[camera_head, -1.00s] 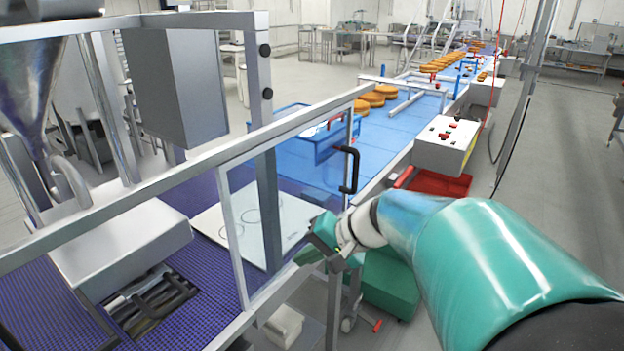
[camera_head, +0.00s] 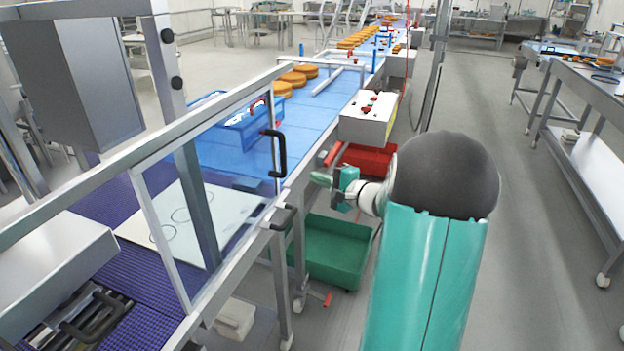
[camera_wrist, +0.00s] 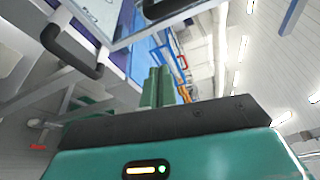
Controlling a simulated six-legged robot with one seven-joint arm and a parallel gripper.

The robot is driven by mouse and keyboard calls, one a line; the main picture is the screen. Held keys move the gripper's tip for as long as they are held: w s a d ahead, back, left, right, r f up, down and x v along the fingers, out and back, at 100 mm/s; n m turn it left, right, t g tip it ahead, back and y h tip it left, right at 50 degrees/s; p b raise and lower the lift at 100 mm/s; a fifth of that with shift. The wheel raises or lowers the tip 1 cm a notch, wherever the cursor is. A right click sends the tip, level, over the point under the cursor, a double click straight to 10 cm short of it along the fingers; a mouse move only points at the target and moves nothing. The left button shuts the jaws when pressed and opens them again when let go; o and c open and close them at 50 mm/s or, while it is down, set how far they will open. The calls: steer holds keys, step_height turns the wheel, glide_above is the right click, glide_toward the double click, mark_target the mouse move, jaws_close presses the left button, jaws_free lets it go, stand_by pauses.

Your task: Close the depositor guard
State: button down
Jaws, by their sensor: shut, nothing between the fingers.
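The depositor guard (camera_head: 215,185) is a clear panel in a pale metal frame along the front of the conveyor. A black handle (camera_head: 279,155) stands upright at its right edge. A second dark handle (camera_head: 283,217) is on the rail below it. The stretch left of the panel, before the depositor housing (camera_head: 50,255), looks uncovered. My gripper (camera_head: 322,179) is shut and empty, right of the upright handle and apart from it, over the aisle side. In the wrist view my green fingers (camera_wrist: 158,86) are together, with a black handle (camera_wrist: 72,50) to their left.
A grey control box (camera_head: 367,118) with red buttons stands beyond my gripper. A red bin (camera_head: 370,160) and a green bin (camera_head: 335,250) sit below the conveyor edge. A steel table (camera_head: 590,100) is at right, with free floor between.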

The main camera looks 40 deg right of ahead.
steer(key=w+a, duration=0.5)
steer(key=shift+w, duration=0.4)
steer(key=shift+a+r, duration=0.1)
stand_by(0.3)
